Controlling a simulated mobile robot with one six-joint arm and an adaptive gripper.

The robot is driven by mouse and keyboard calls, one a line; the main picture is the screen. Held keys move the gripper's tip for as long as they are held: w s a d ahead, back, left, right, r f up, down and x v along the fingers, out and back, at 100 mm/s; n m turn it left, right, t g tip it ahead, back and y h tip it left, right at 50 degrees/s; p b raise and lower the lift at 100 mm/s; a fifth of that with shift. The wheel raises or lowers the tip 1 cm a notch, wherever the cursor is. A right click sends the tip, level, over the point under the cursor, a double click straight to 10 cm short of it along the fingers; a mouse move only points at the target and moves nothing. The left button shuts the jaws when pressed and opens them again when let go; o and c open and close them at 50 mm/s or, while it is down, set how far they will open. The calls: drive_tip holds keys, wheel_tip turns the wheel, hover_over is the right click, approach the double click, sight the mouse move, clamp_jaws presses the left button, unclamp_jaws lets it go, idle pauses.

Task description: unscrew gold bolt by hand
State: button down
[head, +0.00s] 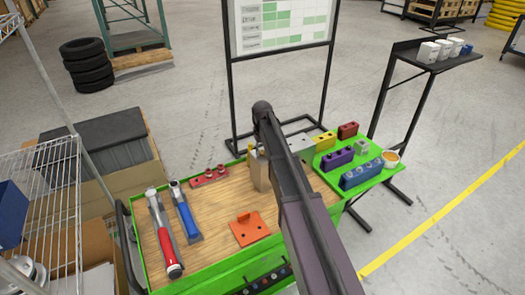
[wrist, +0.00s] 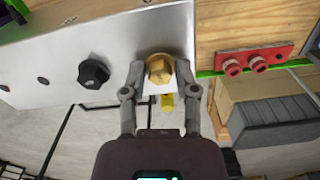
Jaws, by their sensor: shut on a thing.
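The gold bolt (wrist: 160,69) has a hex head and sits at the face of a silver metal plate (wrist: 60,55), seen in the wrist view. My gripper (wrist: 160,78) has one finger on each side of the bolt head and is shut on it. A black knob-like bolt (wrist: 93,72) is on the same plate, to the left of the gold bolt. In the head view my arm covers the gold bolt and my gripper, and only part of the silver top (head: 297,141) shows beside it.
Coloured blocks (head: 362,172) stand on a green side shelf. A wire rack (head: 50,165) is at left.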

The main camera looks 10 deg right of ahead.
drive_tip(key=n, duration=0.6)
drive_tip(key=shift+r+n, duration=0.1)
drive_tip(key=shift+n, duration=0.3)
drive_tip(key=n, duration=0.6)
drive_tip(key=shift+s+r, duration=0.1)
drive_tip(key=shift+c, duration=1.5)
unclamp_jaws()
drive_tip(key=shift+r+p, duration=1.25)
drive_tip(key=shift+p, duration=0.2)
